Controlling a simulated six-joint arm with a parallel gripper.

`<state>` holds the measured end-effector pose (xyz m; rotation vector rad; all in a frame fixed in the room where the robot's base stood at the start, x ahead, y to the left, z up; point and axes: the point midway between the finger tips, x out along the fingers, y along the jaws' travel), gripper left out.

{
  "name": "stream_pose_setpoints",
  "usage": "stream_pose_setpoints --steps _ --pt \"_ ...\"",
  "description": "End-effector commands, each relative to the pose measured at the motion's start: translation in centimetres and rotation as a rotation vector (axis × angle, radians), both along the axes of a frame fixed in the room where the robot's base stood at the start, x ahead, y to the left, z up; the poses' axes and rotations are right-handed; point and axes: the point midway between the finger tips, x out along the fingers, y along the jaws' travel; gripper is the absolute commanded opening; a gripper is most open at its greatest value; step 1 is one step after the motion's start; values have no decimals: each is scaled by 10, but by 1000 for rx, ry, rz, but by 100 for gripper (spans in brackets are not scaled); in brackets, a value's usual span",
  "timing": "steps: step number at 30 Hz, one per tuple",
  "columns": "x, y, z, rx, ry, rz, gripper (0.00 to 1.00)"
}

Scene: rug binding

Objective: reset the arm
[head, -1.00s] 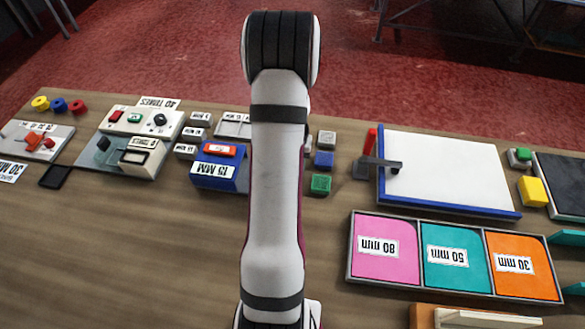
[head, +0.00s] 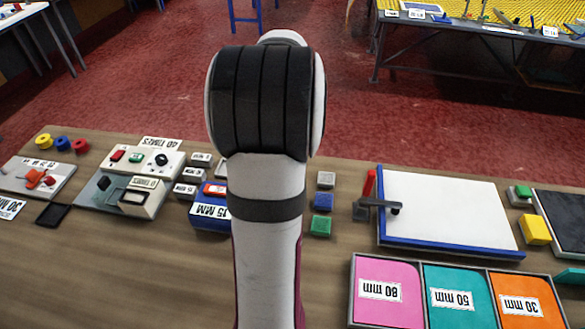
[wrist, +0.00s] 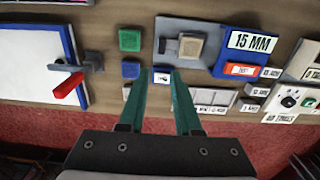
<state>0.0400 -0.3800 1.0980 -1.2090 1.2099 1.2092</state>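My arm stands upright in the middle of the head view, and its links hide my gripper there. In the wrist view my gripper (wrist: 160,78) shows two teal fingers held apart with nothing gripped between them. They are above the table, pointing at the work surface. A small blue-and-white block (wrist: 162,76) appears between the fingertips, apparently on the table below.
The table holds a white board with blue edging (head: 447,210), a tray with 80, 50 and 30 mm compartments (head: 455,257), a blue 15 MM block (head: 209,220), small green (head: 320,226) and blue (head: 323,202) blocks, and a 40 TIMES panel (head: 143,158).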

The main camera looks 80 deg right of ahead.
Motion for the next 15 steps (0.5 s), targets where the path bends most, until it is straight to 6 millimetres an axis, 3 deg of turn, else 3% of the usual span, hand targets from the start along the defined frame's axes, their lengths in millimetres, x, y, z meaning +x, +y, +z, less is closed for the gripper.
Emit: stream_pose_setpoints --steps 11,13,15 --pt "3 1 0 -1 0 5 32" --pt "21 11 5 0 -5 43 32" --pt "61 40 16 2 -16 133 32"
